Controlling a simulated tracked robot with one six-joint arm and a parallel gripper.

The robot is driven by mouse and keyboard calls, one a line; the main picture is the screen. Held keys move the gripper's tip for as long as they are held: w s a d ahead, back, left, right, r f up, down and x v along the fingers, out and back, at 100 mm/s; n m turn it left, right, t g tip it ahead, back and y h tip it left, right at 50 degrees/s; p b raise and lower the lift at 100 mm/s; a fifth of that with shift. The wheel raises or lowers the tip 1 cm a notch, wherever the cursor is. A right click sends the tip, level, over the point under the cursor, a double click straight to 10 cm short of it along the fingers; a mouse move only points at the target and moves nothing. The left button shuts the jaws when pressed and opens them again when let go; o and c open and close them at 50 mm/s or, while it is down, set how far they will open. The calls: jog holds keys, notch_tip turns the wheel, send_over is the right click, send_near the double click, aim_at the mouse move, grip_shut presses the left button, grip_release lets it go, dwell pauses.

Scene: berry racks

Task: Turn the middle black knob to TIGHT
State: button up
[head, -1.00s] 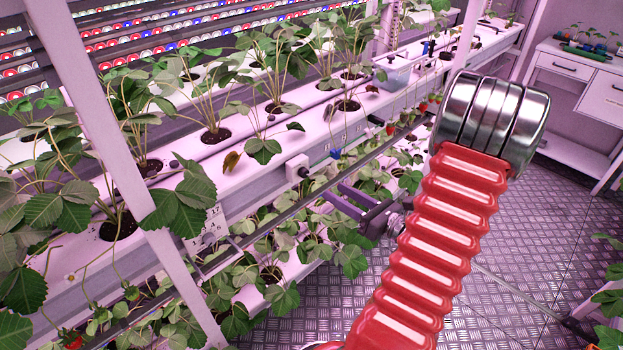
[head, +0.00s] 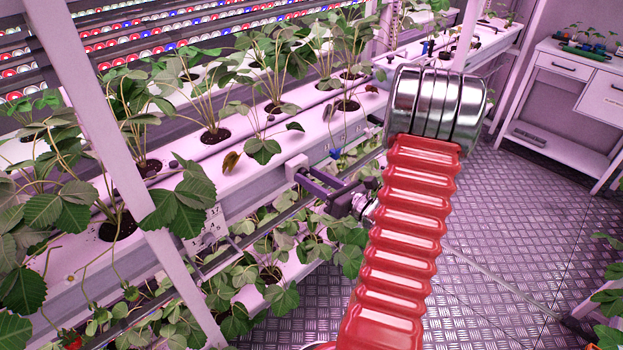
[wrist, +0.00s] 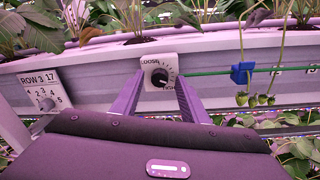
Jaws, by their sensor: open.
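The black knob (wrist: 159,77) sits on a small white plate (wrist: 148,64) on the rack's front rail in the wrist view. The plate reads LOOSE at the upper left; a word at the lower right is partly hidden by a finger. A pale mark on the knob seems to point to the lower right. My gripper (wrist: 159,80) is open, with one purple finger on each side of the knob. I cannot tell whether they touch it. In the head view my gripper (head: 308,178) reaches the plate (head: 296,164), and its fingers hide the knob.
A ROW 3 plate (wrist: 42,100) with a numbered dial is left of the knob. A blue clip (wrist: 242,72) on a green line and hanging berries (wrist: 252,99) are to the right. Strawberry plants (head: 215,135) stand above and below the rail. The floor (head: 500,230) at right is clear.

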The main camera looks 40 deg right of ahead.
grip_shut()
dwell(0.5)
jog(key=shift+n, duration=0.9)
grip_release()
jog(key=shift+s, duration=0.15)
